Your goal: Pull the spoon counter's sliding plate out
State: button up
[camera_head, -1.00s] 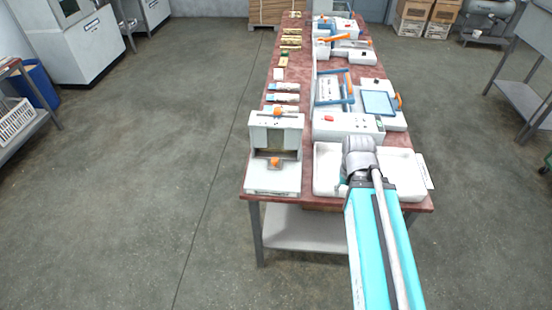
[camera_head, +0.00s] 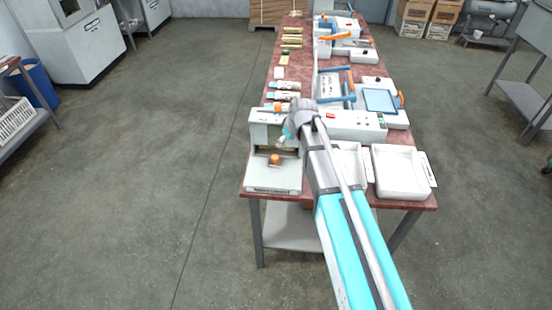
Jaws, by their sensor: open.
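The spoon counter (camera_head: 258,183) is a pale box-shaped device at the near left corner of the red-brown table. An orange knob (camera_head: 275,160) shows low in its front opening, above the pale base; it seems to belong to the sliding plate, whose outline I cannot make out clearly. My gripper (camera_head: 285,138) is at the counter's upper right, above and right of the orange knob. It is open and appears apart from the knob. My wrist hides the counter's right side.
Two white trays stand right of the counter; the right tray (camera_head: 402,190) is clear to see, the other partly behind my arm. A white machine (camera_head: 355,124) with buttons stands behind them. Small packets (camera_head: 283,96) line the table's left edge. The floor left of the table is free.

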aim_at(275, 157)
jog(key=shift+w+a, duration=0.25)
jog(key=shift+a, duration=0.1)
jog(key=shift+f, duration=0.15)
jog(key=b+x, duration=1.2)
jog(key=x, duration=0.1)
jog(key=shift+w+a+f+b, duration=0.1)
jog(key=shift+w+f+b, duration=0.05)
jog(key=shift+b, duration=0.2)
dwell(0.4)
dwell(0.4)
grip_shut()
